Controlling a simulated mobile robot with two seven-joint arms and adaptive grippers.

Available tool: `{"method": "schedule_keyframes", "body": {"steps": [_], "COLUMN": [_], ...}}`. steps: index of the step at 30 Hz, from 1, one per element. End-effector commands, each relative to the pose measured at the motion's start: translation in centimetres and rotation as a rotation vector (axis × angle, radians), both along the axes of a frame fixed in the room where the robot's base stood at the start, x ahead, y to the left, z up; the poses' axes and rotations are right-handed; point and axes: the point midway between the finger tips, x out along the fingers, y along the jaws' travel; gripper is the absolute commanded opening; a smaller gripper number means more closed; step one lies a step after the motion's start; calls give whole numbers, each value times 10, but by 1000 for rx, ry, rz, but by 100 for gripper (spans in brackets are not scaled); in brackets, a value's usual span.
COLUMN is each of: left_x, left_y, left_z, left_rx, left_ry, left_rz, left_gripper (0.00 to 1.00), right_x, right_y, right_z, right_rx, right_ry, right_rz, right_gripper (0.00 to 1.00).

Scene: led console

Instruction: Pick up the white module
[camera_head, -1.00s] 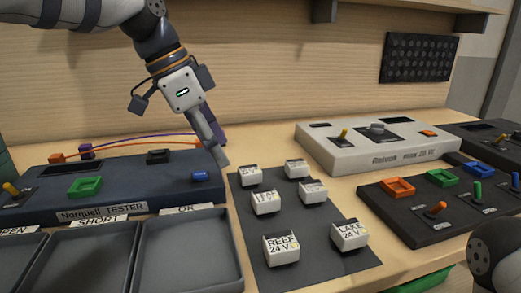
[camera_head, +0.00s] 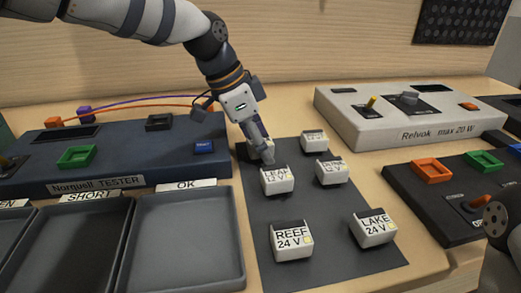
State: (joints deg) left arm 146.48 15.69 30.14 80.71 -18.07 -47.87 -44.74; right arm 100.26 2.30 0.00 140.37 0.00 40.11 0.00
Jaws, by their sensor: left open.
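Several white modules with printed labels stand on a dark grey mat (camera_head: 325,225). The module LEAF 12 V (camera_head: 277,182) is in the middle left of the mat. Behind and right of it are another 12 V module (camera_head: 331,174) and a far module (camera_head: 314,142). Nearer are REEF 24 V (camera_head: 291,244) and LAKE 24 V (camera_head: 373,231). My left gripper (camera_head: 264,154) is open, pointing down just behind LEAF. It hides most of the mat's back left corner, and I cannot tell whether it touches a module. My right gripper is out of view.
The dark blue Norquell tester (camera_head: 120,176) is at the left, with grey trays (camera_head: 185,245) in front, one labelled OK. A pale Relvok unit (camera_head: 400,128) stands at the back right. A dark panel (camera_head: 440,205) with orange and green sockets is at the right.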

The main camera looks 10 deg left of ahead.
Motion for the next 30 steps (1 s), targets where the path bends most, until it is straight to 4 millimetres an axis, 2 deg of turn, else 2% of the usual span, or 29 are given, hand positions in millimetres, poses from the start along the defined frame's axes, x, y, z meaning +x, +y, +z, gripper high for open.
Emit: {"method": "schedule_keyframes", "body": {"steps": [5, 12, 23, 26, 28, 30], "left_x": [0, 0, 1, 1, 1, -17], "left_y": [0, 0, 0, 0, 0, -2], "left_z": [1, 1, 5, 19, 35, 58], "left_rx": [0, 0, 0, -1, -1, 0], "left_ry": [-2, -1, -2, -5, -4, -13], "left_rz": [0, 0, 1, 2, 1, -2], "left_gripper": [57, 5, 4, 4, 4, 4], "right_x": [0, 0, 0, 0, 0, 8], "right_y": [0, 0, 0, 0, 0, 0], "right_z": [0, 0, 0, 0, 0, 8], "right_rx": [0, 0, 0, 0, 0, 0], "right_ry": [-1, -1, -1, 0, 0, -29], "right_rz": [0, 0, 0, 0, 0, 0], "right_gripper": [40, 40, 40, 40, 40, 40]}}
